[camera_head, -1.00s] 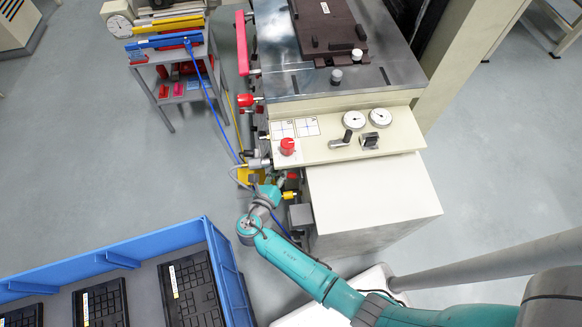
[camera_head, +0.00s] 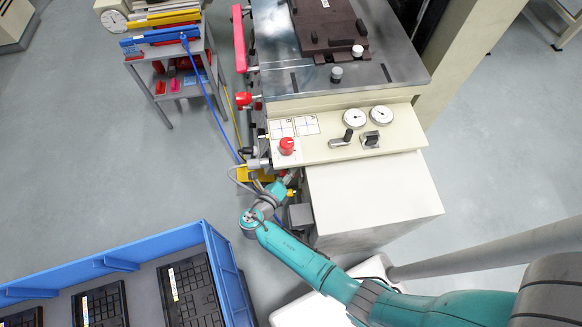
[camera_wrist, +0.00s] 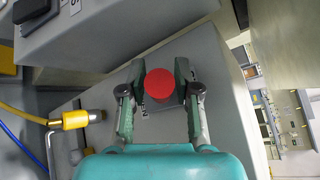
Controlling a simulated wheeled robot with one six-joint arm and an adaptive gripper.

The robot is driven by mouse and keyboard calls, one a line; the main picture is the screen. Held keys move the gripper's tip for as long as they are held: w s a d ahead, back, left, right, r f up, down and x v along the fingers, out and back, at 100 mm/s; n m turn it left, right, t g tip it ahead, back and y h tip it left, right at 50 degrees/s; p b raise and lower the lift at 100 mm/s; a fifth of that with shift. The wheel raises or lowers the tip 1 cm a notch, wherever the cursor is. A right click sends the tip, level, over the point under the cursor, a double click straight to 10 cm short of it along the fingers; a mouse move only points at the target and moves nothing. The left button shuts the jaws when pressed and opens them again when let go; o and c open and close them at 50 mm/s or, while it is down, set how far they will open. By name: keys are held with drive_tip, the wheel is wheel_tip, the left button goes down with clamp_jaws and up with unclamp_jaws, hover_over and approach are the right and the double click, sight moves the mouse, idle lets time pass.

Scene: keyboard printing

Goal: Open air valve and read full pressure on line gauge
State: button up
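In the wrist view a round red knob (camera_wrist: 159,86) sits over a grey surface, between the two fingers of my gripper (camera_wrist: 161,82). The fingers stand apart on either side of it. A narrow gap seems to show on each side, and I see no clear grip. In the head view my gripper (camera_head: 284,185) is low beside the machine's left side, and the red knob is hidden or too small to make out. Two round white gauges (camera_head: 355,118) (camera_head: 381,115) are on the machine's cream panel. Their needles are too small to read, and I cannot tell which is the line gauge.
A yellow hose fitting (camera_wrist: 75,119) lies left of my gripper. Another red knob (camera_head: 287,146) is on the cream panel (camera_head: 330,150). A blue tray (camera_head: 115,262) with keyboards is at lower left. A cart (camera_head: 165,60) stands upper left. Open floor lies between them.

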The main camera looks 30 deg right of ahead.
drive_tip(key=shift+x, duration=0.9)
clamp_jaws()
